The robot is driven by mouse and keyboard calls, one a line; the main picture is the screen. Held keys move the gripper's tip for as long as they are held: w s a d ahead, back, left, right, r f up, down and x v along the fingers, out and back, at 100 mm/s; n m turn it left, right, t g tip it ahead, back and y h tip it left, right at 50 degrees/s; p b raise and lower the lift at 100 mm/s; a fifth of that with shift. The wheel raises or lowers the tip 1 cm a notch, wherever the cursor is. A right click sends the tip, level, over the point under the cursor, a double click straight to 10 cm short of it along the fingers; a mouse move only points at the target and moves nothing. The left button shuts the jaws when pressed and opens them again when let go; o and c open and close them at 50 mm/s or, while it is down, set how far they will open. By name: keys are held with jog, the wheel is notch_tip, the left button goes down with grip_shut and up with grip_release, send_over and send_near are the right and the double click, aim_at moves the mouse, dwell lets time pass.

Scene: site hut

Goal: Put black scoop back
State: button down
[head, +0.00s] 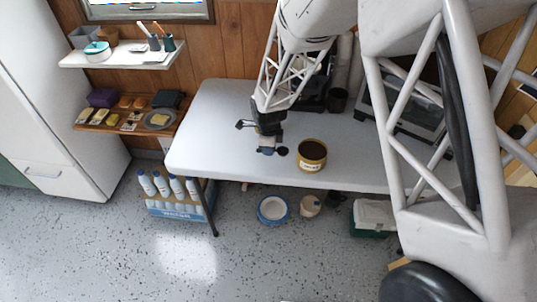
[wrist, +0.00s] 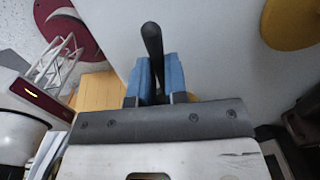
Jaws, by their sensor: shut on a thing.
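My gripper (head: 267,148) is above the white table (head: 215,135), left of a yellow tin (head: 312,155) with a dark open top. In the wrist view, its blue fingers (wrist: 154,75) are shut on the black scoop (wrist: 152,40), whose dark rounded end sticks up between them. In the head view, a small dark round part of the scoop (head: 282,151) shows just right of the fingers, apart from the tin. The gap between scoop and table cannot be judged. A yellow edge, likely the tin (wrist: 292,22), shows at upper right in the wrist view.
A toaster oven (head: 400,110) is at the right. Wall shelves (head: 120,56) hold small goods. The table's left part is clear.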

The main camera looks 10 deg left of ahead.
aim_at(268, 160)
jog(key=shift+f, duration=1.7)
jog(key=c, duration=1.1)
grip_release()
jog(key=shift+f, duration=0.1)
jog(key=shift+c, duration=0.2)
notch_tip(268, 160, up, 11)
jog(key=shift+r, duration=0.6)
